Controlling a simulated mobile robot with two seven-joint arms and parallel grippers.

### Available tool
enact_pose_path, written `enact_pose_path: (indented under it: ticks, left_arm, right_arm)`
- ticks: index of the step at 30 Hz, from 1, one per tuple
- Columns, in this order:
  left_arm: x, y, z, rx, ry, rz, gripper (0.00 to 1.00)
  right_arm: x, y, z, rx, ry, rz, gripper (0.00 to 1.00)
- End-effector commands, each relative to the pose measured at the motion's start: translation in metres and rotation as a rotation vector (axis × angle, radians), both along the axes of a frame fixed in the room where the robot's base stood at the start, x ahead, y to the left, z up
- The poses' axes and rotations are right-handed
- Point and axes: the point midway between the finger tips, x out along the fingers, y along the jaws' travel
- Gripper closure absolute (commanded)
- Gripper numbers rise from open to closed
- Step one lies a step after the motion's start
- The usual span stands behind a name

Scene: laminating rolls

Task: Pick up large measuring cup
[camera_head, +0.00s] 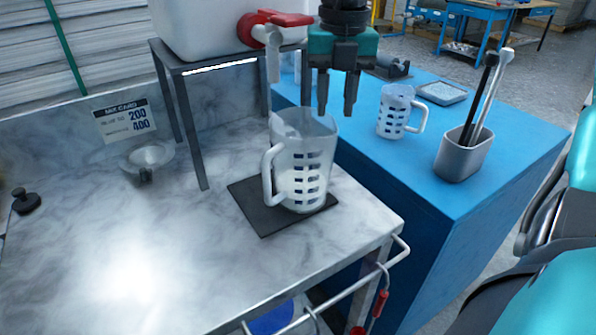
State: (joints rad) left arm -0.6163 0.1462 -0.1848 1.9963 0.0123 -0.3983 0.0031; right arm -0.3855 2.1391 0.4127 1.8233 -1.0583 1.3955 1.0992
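The large measuring cup (304,160) is clear, with printed marks on its side and a handle facing left. It stands upright on a dark square mat (259,216) on the marble counter. My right gripper (337,110) points down at the cup's far right rim, with its fingers apart and nothing seen between them. I cannot tell whether a finger touches the rim. A smaller measuring cup (391,112) stands on the blue surface to the right. My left gripper is not in view.
A white tank with a red-handled tap (262,30) stands on a dark metal stand (182,103) just behind the cup. A grey holder (461,158) with tall tools stands on the blue table (440,195). The left of the marble counter (80,250) has free room.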

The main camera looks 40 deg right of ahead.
Motion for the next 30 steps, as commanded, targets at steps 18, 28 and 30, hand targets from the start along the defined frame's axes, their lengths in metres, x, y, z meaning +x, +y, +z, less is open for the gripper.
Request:
enact_pose_path:
  ticks: [18,28,30]
  left_arm:
    - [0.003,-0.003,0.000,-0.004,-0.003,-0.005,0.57]
    - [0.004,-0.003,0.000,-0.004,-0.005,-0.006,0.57]
    - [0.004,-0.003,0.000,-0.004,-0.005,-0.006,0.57]
  right_arm:
    - [0.001,0.001,-0.068,0.000,-0.001,0.000,0.67]
    - [0.001,0.001,-0.068,0.000,-0.002,-0.001,0.77]
    - [0.001,0.001,-0.068,0.000,-0.002,-0.001,0.83]
